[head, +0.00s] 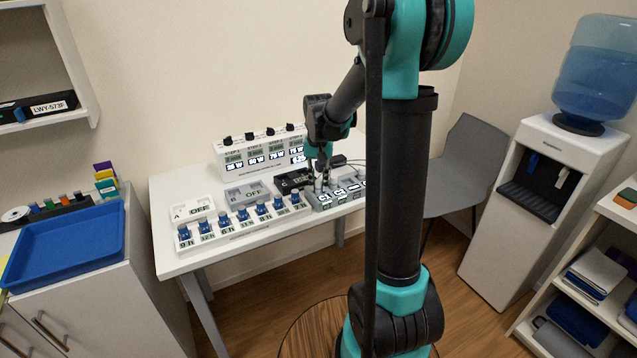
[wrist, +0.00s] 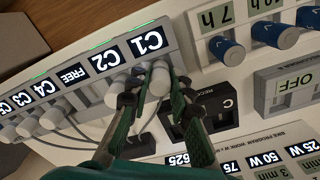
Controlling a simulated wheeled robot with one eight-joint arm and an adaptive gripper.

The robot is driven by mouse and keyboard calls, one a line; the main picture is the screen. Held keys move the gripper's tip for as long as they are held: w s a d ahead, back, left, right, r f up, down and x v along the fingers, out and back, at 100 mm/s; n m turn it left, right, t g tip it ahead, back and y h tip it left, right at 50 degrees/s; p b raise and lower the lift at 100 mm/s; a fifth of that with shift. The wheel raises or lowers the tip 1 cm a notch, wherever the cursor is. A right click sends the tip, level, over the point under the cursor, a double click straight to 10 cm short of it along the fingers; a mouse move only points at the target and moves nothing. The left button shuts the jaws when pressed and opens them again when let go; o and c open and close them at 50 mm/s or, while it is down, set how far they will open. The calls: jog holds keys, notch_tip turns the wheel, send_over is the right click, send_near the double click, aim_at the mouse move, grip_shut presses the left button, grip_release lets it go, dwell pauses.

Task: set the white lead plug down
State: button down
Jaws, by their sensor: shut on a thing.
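The white lead plug (wrist: 160,80) is between the two fingers of my gripper (wrist: 152,92) in the wrist view. It sits in front of the C1 label (wrist: 150,41) of a grey socket strip (wrist: 96,48). I cannot tell whether the plug is seated in the strip or just above it. Another pale plug (wrist: 114,95) is beside my left finger, near the C2 label. In the head view my gripper (head: 319,184) is low over the near left end of the strip (head: 337,196). The plug is too small there to make out.
Several more plugs (wrist: 53,117) with leads stand along the strip by C4 and C5. A dark box marked C (wrist: 200,115) is close to my right finger. A row of blue knobs (wrist: 226,48) lies beyond. A panel with lit displays (head: 260,148) stands at the table's back.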

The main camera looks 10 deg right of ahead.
aim_at(319, 181)
jog(key=shift+f, duration=0.1)
jog(key=c, duration=1.4)
grip_release()
jog(key=shift+o, duration=0.2)
notch_tip(319, 181, up, 12)
jog(key=s+d+f+n+t, duration=0.1)
jog(key=s+d+f+t, duration=0.1)
jog(key=s+f, duration=0.6)
jog(key=s+d+f+n+t, duration=0.2)
jog(key=s+f, duration=0.6)
jog(key=s, duration=0.6)
jog(key=shift+f, duration=0.3)
